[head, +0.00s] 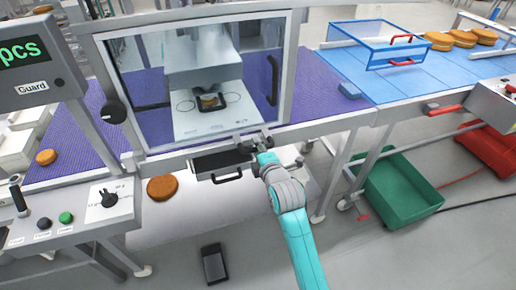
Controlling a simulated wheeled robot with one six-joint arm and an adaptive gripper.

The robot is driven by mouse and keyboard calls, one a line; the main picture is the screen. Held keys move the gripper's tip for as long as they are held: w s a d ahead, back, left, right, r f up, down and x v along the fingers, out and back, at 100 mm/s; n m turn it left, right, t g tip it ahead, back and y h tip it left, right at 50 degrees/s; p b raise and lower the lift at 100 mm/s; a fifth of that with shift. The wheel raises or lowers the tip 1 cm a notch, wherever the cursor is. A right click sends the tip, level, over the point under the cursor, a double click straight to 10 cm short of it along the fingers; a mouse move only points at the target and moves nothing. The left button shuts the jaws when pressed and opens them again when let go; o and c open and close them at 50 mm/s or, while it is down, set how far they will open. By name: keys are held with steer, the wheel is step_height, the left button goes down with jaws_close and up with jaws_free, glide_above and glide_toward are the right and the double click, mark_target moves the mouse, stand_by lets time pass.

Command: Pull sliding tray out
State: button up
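The sliding tray (218,158) is a shallow dark tray with a black front handle (228,178). It sits below the front frame of the guarded station, near the middle of the head view. My gripper (254,141) is at the tray's upper right, close to the frame's lower rail and above and right of the handle. My teal and grey arm comes up to it from below. The gripper is small and dark here, so its fingers and any contact with the tray cannot be made out.
Above is a clear guard door (140,85) with a black handle (273,80); a press and a round are behind it. A control box (108,200) stands left. A green bin (395,190) and red bin (488,150) are right. A brown round (162,188) lies below left.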

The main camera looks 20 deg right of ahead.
jaws_close()
steer(key=d, duration=3.7)
steer(key=shift+d, duration=0.2)
steer(key=shift+o, duration=1.6)
jaws_free()
steer(key=shift+d, duration=0.15)
